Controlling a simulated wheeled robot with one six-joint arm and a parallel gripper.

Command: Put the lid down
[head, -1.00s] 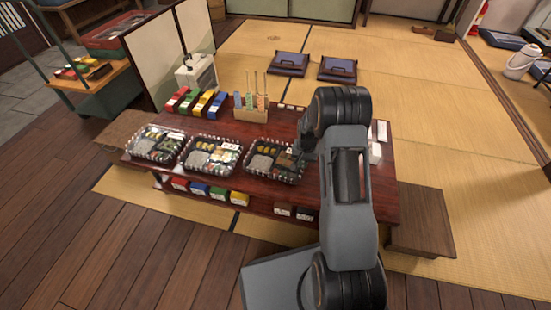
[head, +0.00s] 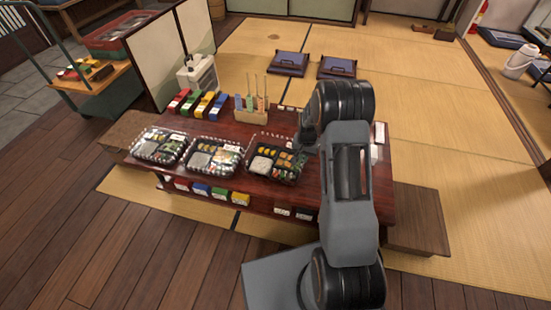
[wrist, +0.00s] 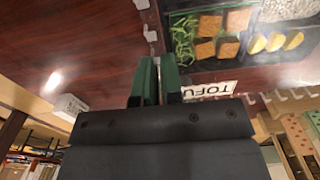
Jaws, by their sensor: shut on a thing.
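My gripper (wrist: 152,80) shows in the wrist view as two green fingers close together, shut at the edge of a clear plastic lid (wrist: 258,84). The lid is see-through with a crinkled rim and a white TOFU label (wrist: 205,90). Behind it is the right lunch box (wrist: 190,62), with brown squares, yellow slices, greens and rice. In the head view this right box (head: 249,162) stands on the dark red table (head: 345,185), and my gripper is at its right side, mostly hidden by my arm. I cannot tell whether the lid touches the box.
The middle box (head: 211,172) and left box (head: 160,160) stand to the left. Coloured packs (head: 197,103) and a wooden holder (head: 250,117) with upright sticks stand behind. White items (head: 379,133) are at the table's right end. A wooden bench (head: 420,220) stands to the right.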

